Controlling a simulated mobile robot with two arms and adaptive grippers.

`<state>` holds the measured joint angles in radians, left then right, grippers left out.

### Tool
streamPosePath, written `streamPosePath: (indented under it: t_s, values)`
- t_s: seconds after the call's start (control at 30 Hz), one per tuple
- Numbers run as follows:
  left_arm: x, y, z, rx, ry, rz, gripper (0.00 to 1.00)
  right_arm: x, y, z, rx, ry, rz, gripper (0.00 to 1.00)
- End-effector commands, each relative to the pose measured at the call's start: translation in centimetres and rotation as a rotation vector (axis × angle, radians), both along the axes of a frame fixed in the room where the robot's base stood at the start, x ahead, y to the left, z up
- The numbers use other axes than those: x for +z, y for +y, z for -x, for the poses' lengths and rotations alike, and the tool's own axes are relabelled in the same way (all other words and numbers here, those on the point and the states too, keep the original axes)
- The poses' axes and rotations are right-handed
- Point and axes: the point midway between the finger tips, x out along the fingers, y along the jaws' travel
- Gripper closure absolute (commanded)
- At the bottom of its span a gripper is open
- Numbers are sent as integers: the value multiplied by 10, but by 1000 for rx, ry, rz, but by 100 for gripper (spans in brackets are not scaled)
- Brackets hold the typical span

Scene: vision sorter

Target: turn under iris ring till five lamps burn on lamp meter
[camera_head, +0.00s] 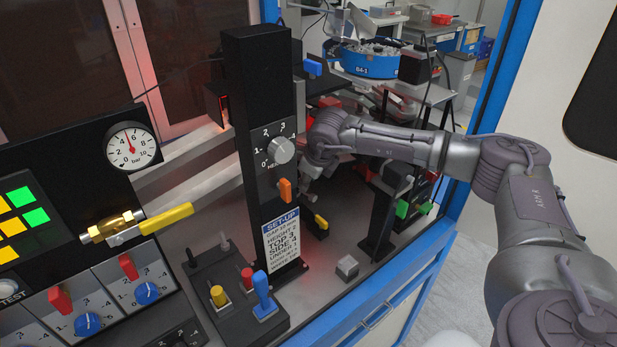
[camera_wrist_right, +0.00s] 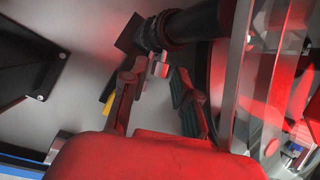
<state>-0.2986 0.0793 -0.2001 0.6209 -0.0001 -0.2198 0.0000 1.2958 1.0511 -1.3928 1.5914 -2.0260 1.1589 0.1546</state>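My right gripper (camera_head: 312,182) is behind and right of the black column, small and partly hidden in the head view. In the right wrist view its two fingers (camera_wrist_right: 156,85) are apart. A black lens barrel (camera_wrist_right: 195,24) with a ribbed ring (camera_wrist_right: 154,32) lies just beyond the fingertips; I take this ring to be the under iris ring. A small silver piece (camera_wrist_right: 160,67) shows between the fingertips. I cannot tell whether a finger touches the ring. I cannot make out the lamp meter. My left gripper is not in view.
The black column (camera_head: 262,120) bears a grey dial knob (camera_head: 281,150), an orange lever (camera_head: 285,190) and a set-up card (camera_head: 282,236). A lever box (camera_head: 243,306) stands at its foot. A clear plate (camera_wrist_right: 250,75) stands right of the fingers. A grey block (camera_head: 347,267) sits near the front edge.

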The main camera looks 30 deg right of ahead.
Motion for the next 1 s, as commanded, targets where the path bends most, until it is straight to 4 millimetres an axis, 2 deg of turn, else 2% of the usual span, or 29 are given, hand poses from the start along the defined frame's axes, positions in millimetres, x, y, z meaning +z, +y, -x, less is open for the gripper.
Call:
streamPosePath:
  t_s: [0.03,0.13,0.17,0.33,0.5,0.63,1.0]
  values:
    - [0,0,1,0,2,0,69,0,0,0,0,0,0,81]
    - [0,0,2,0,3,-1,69,0,0,0,0,0,0,98]
    - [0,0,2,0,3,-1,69,0,0,0,0,1,0,100]
    - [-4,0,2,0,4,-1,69,-2,1,0,-9,1,0,100]
    - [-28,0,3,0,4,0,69,-7,7,1,-115,0,1,100]
    - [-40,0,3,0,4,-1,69,-5,12,2,-205,-1,1,100]
    - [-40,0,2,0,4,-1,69,1,13,2,-245,0,-1,100]
